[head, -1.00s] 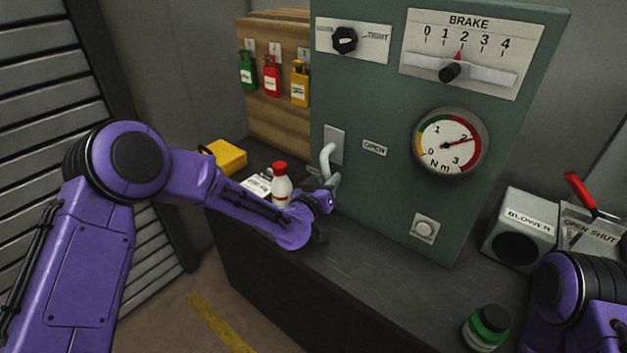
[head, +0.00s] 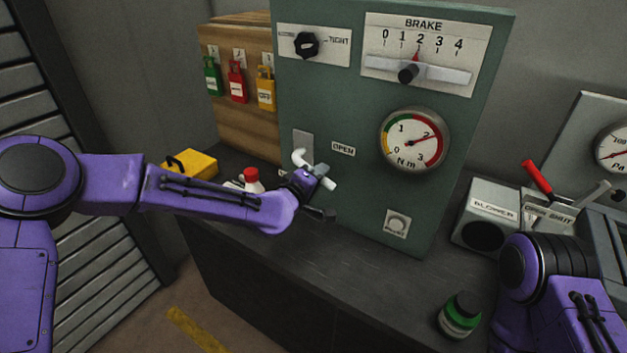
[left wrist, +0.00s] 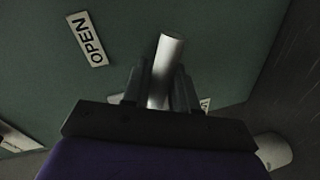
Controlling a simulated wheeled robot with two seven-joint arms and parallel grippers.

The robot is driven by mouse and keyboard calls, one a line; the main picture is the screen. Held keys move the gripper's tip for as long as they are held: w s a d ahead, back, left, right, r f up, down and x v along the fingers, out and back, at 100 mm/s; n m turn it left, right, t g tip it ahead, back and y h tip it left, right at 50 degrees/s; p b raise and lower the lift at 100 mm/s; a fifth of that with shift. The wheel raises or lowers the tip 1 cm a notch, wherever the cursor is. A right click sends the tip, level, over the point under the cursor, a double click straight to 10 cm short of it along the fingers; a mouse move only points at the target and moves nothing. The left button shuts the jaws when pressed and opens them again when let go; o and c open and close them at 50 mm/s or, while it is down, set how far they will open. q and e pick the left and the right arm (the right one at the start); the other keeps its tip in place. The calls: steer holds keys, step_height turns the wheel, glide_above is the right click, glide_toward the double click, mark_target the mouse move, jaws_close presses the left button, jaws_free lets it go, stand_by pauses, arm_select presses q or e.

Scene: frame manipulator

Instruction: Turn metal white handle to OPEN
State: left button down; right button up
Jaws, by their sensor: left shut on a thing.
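The white metal handle (head: 300,158) sticks out from the left side of the green panel (head: 300,105). Its bent part shows left of my left gripper (head: 319,174), and its end comes out on the right, pointing right and somewhat down. The OPEN label (head: 343,148) is on the panel to the right of and above the gripper. In the left wrist view, the fingers (left wrist: 158,88) are shut around the handle's pale bar (left wrist: 169,55), and the OPEN label (left wrist: 87,40) is to its left. My right gripper is out of view.
A red-capped white bottle (head: 251,181) stands close behind my left forearm. A yellow box (head: 190,163) is farther left. A green jar (head: 460,316) stands at the counter's front right, and a blower box (head: 490,215) is at the right. The middle counter (head: 350,260) is clear.

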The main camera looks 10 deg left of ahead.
arm_select(q)
steer(key=shift+d+r+n+h, duration=0.2)
steer(key=shift+r+n+h, duration=0.2)
steer(key=shift+r+n, duration=1.2)
steer(key=shift+r, duration=0.15)
steer(key=c, duration=1)
jaws_free()
steer(key=shift+c, duration=0.2)
steer(key=shift+s+f, duration=0.1)
steer(key=shift+f, duration=0.1)
steer(key=shift+s+a+b, duration=0.2)
steer(key=shift+s+b, duration=0.1)
steer(key=shift+b, duration=0.1)
steer(key=b+v, duration=0.2)
steer(key=v, duration=0.7)
steer(key=shift+s+a+r, duration=0.2)
steer(key=shift+s+r, duration=0.05)
steer(key=shift+r, duration=0.05)
